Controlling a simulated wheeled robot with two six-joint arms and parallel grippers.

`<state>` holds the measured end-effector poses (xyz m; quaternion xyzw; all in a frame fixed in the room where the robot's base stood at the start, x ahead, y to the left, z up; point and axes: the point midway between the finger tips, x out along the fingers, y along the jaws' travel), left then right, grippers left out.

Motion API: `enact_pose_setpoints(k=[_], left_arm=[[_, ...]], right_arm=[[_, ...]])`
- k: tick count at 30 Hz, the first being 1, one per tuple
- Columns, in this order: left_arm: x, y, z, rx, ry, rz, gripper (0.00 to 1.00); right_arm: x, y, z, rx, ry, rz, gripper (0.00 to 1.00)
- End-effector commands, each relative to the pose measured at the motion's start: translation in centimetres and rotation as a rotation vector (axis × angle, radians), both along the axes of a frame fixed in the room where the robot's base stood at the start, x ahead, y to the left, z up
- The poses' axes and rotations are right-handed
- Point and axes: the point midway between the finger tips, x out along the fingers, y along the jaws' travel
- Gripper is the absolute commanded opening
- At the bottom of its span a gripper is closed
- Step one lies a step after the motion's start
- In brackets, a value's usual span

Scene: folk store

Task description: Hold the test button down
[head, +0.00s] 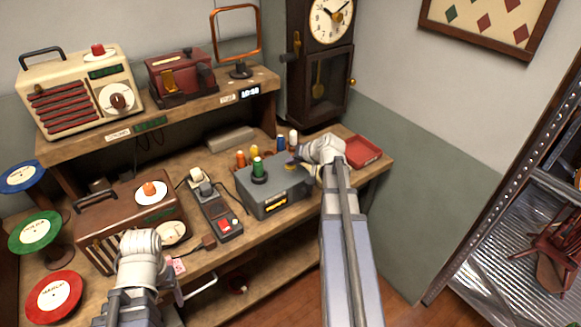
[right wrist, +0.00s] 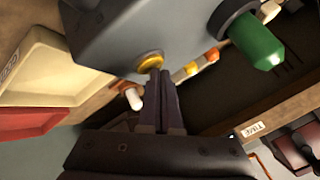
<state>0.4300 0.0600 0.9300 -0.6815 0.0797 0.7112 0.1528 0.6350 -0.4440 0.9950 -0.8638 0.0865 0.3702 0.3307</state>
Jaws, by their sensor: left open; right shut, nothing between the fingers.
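The grey box (head: 272,190) stands on the workbench, with a green knob (head: 258,168) and a yellow round button (head: 290,167) on top. The yellow button (right wrist: 150,62) shows beside my fingertips in the right wrist view, set in a dark ring; I see no label on it. My right gripper (head: 300,160) is shut and empty over the box's right side. Its fingertips (right wrist: 160,74) overlap the button's edge; I cannot tell whether they press it. My left gripper (head: 180,286) is open at the bench's front left, mostly hidden behind its wrist.
A black device with a red button (head: 224,224) lies left of the box, and a brown radio (head: 130,220) stands further left. Several coloured bobbins (head: 254,152) stand behind the box. A red tray (head: 362,151) sits at the right end.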

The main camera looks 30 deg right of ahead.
Motion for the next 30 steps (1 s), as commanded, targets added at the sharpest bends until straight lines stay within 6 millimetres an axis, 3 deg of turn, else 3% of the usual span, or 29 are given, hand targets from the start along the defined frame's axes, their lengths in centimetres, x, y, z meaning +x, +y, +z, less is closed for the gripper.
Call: enact_pose_setpoints(k=[30], left_arm=[[0.00, 0.00, -0.66, 0.000, 0.000, 0.000, 0.71]], right_arm=[[-0.02, 0.03, -0.68, 0.000, 0.001, 0.001, 0.00]])
